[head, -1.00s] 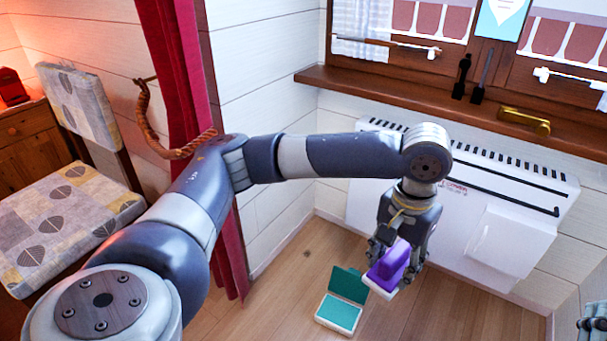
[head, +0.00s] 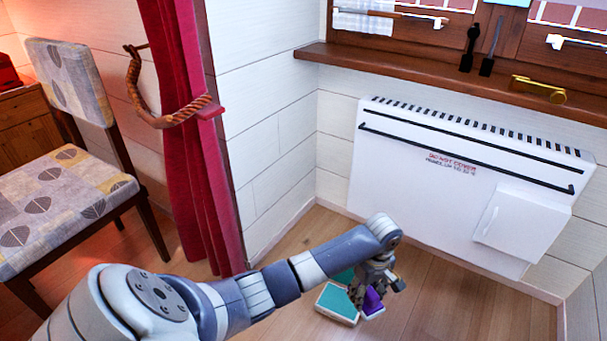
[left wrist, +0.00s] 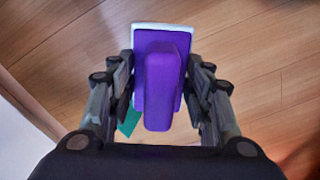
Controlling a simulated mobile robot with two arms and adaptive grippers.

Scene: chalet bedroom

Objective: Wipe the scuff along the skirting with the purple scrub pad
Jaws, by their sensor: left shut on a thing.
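The purple scrub pad (head: 373,302), with a white face underneath, is held in my left gripper (head: 368,292) low over the floor. In the left wrist view the pad (left wrist: 160,85) sits between both fingers of the left gripper (left wrist: 160,95), which are closed on its sides. The skirting (head: 285,230) runs along the foot of the white plank wall; a pale strip of it seems to show at the lower left of the wrist view. I cannot make out the scuff. My right gripper is not in view.
A white heater (head: 440,185) hangs under the window sill. A red curtain (head: 190,150) and a chair (head: 60,205) stand left.

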